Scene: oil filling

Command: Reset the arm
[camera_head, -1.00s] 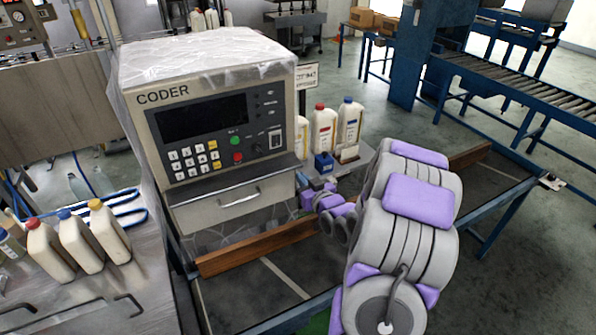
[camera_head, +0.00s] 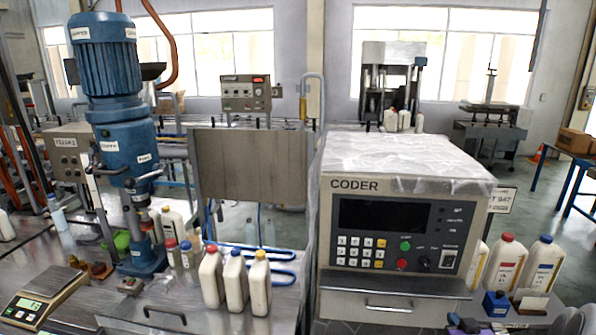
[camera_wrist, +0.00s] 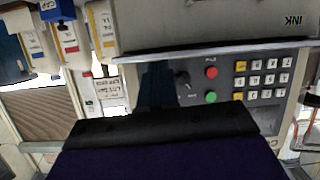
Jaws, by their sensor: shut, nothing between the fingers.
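My gripper (camera_wrist: 165,125) shows as a dark, shut shape with nothing held, at the bottom of the wrist view. That view is upside down. Behind it is the front panel of the coder machine (camera_wrist: 262,80), with a red button (camera_wrist: 211,72) and a green button (camera_wrist: 210,96). I cannot tell the exact gap between gripper and panel. In the head view the coder (camera_head: 340,262) stands right of centre under a clear plastic cover. Only small purple and grey parts of my arm show along the bottom right edge there.
White bottles (camera_head: 507,262) and a small blue box (camera_head: 496,304) stand right of the coder. More bottles (camera_head: 235,282) stand on the metal bench to its left, near a blue motor-driven machine (camera_head: 118,120) and a scale (camera_head: 40,299).

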